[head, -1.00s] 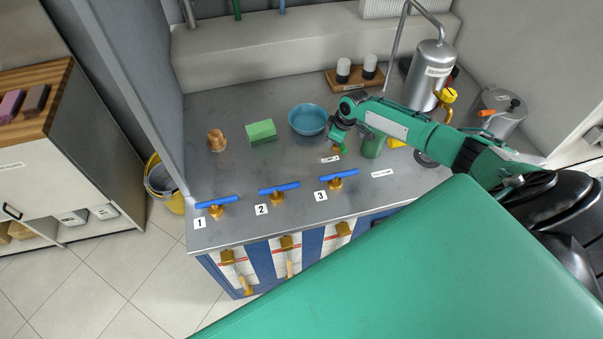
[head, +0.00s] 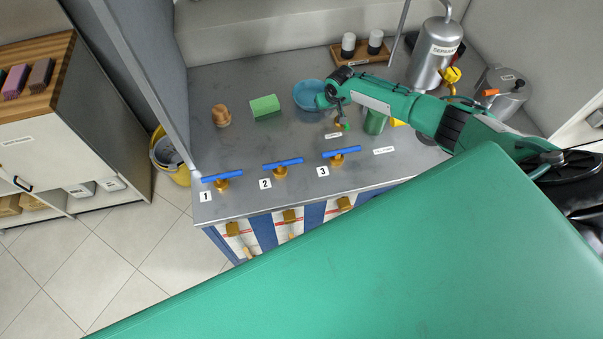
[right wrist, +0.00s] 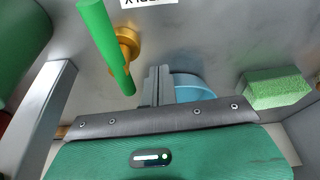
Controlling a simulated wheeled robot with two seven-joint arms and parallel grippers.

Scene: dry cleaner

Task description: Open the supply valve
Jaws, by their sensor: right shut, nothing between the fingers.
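The supply valve has a green bar handle (right wrist: 106,45) on a brass base (right wrist: 128,42). In the right wrist view it stands beside a white label (right wrist: 148,3), partly cut off and upside down. In the head view the handle's green end (head: 346,127) shows just below my right gripper (head: 339,113), and the rest is mostly hidden. My right gripper's fingers (right wrist: 158,82) are shut and empty, close to the right of the handle in the wrist view. I cannot tell whether they touch it. My left gripper is not in view.
Three blue-handled valves (head: 283,164), numbered 1 to 3, line the counter's front edge. A blue bowl (head: 309,95), green sponge (head: 265,106) and green cylinder (head: 375,121) stand near my right gripper. A metal tank (head: 436,52) stands at the back right.

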